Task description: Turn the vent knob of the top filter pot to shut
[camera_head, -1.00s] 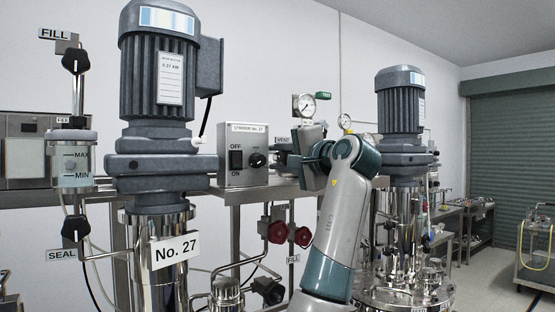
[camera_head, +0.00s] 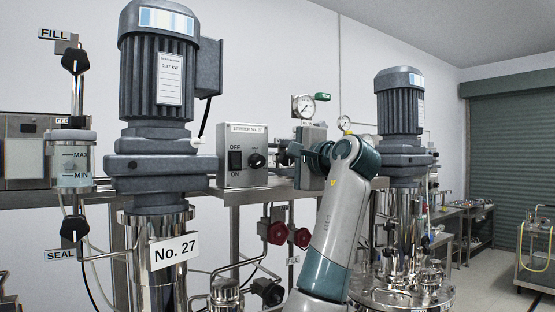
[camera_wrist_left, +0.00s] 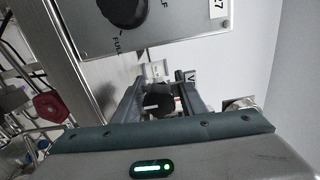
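My left gripper (camera_head: 287,152) points left beside the stirrer switch box, its fingers partly hidden by its own body in the head view. In the left wrist view its two fingers (camera_wrist_left: 163,100) stand apart, one on each side of a black knob (camera_wrist_left: 158,102). A label showing only a "V" (camera_wrist_left: 191,76) is beside the right finger, so this appears to be the vent knob. A pale cylindrical piece (camera_wrist_left: 155,70) lies just beyond the knob. I cannot tell whether the fingers touch it. The filter pot itself is mostly hidden. My right gripper is not in view.
The switch box (camera_head: 243,158) with its black dial stands close left of the gripper; it fills the top of the wrist view (camera_wrist_left: 180,35). A pressure gauge (camera_head: 303,106) is above the gripper. Red handwheels (camera_head: 278,232) are below. Motors (camera_head: 157,70) stand at both sides.

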